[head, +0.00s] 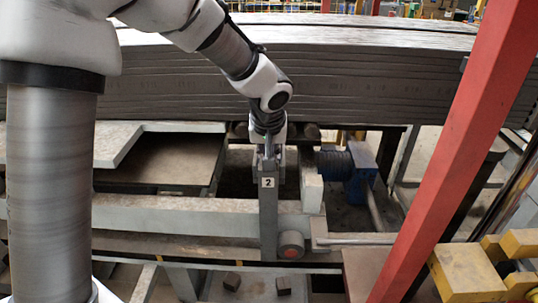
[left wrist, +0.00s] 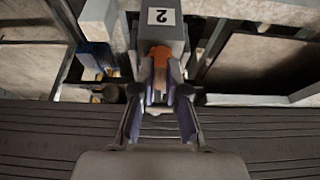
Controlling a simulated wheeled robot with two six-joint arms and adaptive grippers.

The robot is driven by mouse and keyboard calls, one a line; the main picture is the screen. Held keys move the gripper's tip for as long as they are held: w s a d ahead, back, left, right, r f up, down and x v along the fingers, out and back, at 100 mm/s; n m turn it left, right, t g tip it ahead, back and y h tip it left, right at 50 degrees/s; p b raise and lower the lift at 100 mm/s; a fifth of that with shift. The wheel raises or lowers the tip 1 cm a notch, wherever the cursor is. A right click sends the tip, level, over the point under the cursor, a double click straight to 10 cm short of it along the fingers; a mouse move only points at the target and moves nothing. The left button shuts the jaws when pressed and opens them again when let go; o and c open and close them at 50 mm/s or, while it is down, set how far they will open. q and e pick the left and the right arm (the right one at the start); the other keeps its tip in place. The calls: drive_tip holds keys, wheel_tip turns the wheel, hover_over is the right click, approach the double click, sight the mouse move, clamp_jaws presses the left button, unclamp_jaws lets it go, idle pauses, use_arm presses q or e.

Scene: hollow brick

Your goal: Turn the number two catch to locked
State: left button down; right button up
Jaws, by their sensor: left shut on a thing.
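The number two catch has a grey upright post (head: 268,215) with a white label reading 2 near its top. In the left wrist view the label (left wrist: 161,17) shows at the top, on the post's grey end (left wrist: 180,35). An orange piece (left wrist: 160,55) sits just beneath it in that view. My left gripper (left wrist: 160,92) is shut on this orange piece, with a finger on each side. In the head view my left gripper (head: 268,145) is at the post's top, and the orange piece is hidden. My right gripper is in neither view.
A long stack of grey slabs (head: 330,80) spans the back. A blue motor (head: 352,165) stands right of the post. A red slanted beam (head: 460,140) crosses the right side, near yellow blocks (head: 468,270).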

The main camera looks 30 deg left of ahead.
use_arm(q)
drive_tip(key=shift+w+r+m, duration=0.15)
drive_tip(key=shift+r+m, duration=0.05)
drive_tip(key=shift+m, duration=0.1)
drive_tip(key=c, duration=1.2)
unclamp_jaws()
drive_tip(key=shift+a+f, duration=0.1)
drive_tip(key=shift+f, duration=0.1)
drive_tip(key=v, duration=0.7)
drive_tip(key=shift+r, duration=0.3)
